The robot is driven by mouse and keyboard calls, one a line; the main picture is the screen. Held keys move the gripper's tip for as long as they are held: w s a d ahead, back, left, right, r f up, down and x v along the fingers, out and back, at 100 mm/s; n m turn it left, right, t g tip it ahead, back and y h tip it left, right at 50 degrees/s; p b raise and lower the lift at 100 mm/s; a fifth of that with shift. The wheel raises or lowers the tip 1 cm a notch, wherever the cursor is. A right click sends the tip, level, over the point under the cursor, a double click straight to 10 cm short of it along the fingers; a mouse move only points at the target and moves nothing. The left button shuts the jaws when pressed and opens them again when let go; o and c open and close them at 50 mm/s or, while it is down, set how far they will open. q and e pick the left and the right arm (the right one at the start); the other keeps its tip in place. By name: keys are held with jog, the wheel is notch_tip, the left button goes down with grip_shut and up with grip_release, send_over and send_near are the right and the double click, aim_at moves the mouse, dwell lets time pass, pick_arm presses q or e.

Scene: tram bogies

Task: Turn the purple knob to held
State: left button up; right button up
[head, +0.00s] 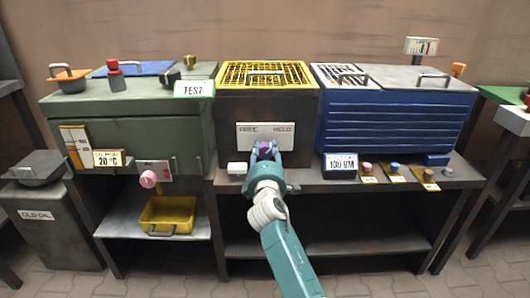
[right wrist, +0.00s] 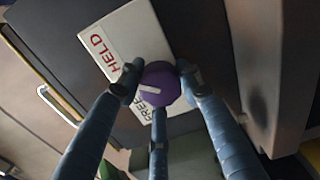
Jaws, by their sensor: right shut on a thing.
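The purple knob (right wrist: 160,92) sits on a white plate (right wrist: 135,40) with a red HELD and a dark FREE printed on it. In the head view, the knob (head: 264,150) is on the plate (head: 248,130) on the front of the dark box, FREE left and HELD right. My right gripper (right wrist: 158,88) is shut on the knob, its fingers around the rim. The knob's white mark points left in the wrist view, roughly between the two words. FREE is partly covered by a finger and the knob. My left gripper is not in view.
A yellow grid (head: 262,74) tops the dark box. A green cabinet (head: 130,125) stands left, a blue unit (head: 395,120) right. A small white block (head: 237,168) lies on the bench close to my right gripper. Small knobs (head: 395,170) stand along the right bench edge.

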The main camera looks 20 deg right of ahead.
jog(key=shift+d+r, duration=0.1)
jog(key=shift+d, duration=0.25)
jog(key=o, duration=1.2)
jog(key=shift+s+d, duration=0.1)
jog(key=shift+d, duration=0.05)
jog(key=shift+c, duration=0.2)
jog(key=shift+a, duration=0.2)
jog(key=shift+s+a, duration=0.15)
jog(key=shift+s, duration=0.05)
jog(key=v, duration=1.1)
jog(key=shift+s, duration=0.25)
